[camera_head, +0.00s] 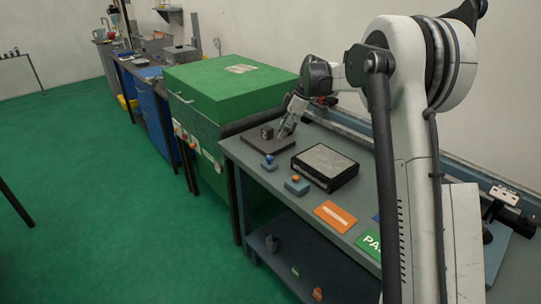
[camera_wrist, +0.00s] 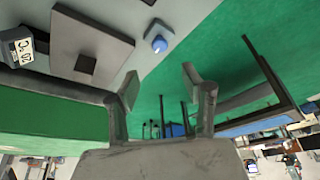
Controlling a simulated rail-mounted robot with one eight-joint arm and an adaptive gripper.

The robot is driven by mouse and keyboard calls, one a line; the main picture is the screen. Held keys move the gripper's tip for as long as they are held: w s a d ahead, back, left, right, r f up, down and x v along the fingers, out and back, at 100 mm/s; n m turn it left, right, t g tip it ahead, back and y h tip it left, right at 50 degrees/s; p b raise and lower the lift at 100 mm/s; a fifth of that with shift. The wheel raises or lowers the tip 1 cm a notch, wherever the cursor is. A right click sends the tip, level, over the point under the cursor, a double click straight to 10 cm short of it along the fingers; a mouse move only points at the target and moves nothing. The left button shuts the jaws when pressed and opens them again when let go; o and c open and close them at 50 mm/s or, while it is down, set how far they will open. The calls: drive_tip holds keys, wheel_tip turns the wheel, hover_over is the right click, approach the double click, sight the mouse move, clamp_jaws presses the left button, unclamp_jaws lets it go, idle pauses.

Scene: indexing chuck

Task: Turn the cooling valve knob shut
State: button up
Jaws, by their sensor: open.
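A blue knob (camera_head: 268,160) sits on a small block on the grey bench, in front of a dark square plate (camera_head: 252,144). In the wrist view the blue knob (camera_wrist: 159,43) is beyond the fingertips, with a gap. An orange knob (camera_head: 295,179) on a blue-grey block stands to its right. I see no wording that says which is the cooling valve knob. My gripper (camera_head: 288,124) is over the bench beside the plate, partly hard to make out. In the wrist view its two fingers (camera_wrist: 160,82) are spread with nothing between them.
A small dark chuck (camera_head: 267,131) stands on the plate. A black-framed grey box (camera_head: 325,166), an orange card (camera_head: 337,216) and a green card (camera_head: 369,245) lie to the right. A large green cabinet (camera_head: 215,125) adjoins the bench.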

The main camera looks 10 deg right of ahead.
sight(270, 157)
drive_tip(key=x, duration=1.2)
drive_tip(key=shift+f, duration=0.1)
clamp_jaws()
